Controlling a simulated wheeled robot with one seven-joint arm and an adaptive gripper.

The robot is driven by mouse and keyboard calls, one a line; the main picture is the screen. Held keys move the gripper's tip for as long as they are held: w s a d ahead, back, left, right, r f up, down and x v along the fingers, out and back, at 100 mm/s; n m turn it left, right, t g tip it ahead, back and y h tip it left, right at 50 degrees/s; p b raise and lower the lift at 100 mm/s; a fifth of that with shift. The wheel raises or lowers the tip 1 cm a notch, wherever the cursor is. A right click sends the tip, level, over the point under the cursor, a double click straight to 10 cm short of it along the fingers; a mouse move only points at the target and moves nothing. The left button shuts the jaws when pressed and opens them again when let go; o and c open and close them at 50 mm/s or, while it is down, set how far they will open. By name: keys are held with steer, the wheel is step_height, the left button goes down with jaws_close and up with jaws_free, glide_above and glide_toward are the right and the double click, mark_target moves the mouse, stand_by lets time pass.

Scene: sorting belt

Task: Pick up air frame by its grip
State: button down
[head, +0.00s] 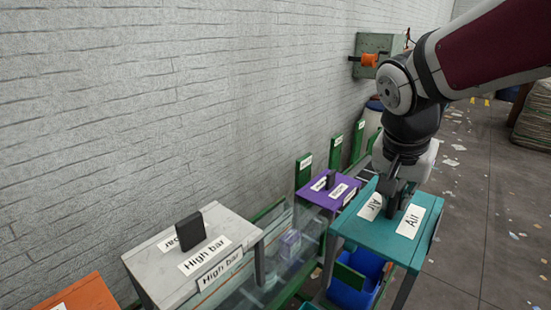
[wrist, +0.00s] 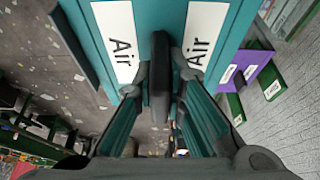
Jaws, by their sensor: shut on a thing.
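The air frame (head: 372,238) is a teal table-like frame with white "Air" labels, at the right in the head view. Its teal top also shows in the wrist view (wrist: 160,20). Its black upright grip (wrist: 160,82) stands between the two labels. My gripper (head: 397,196) comes down from above onto the middle of the frame. In the wrist view my gripper's fingers (wrist: 160,95) are closed on both sides of the grip. The fingers hide most of the grip in the head view. I cannot tell whether the frame's legs bear on anything.
A pale High bar frame (head: 150,268) with a black grip (head: 190,232) stands left. A purple frame (head: 312,196) stands behind the teal one, and an orange frame (head: 85,295) at lower left. A blue bin (head: 350,292) is below the air frame. A brick wall (head: 150,100) bounds the left.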

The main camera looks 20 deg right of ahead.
mark_target(428, 221)
steer(key=s+d, duration=0.1)
steer(key=s+d+p, duration=0.1)
steer(key=s, duration=0.1)
steer(key=s+d, duration=0.1)
steer(key=s, duration=0.1)
steer(key=shift+s+d+r+p, duration=0.1)
steer(key=shift+s+d+p, duration=0.05)
steer(key=shift+d+p, duration=0.15)
steer(key=shift+a, duration=0.1)
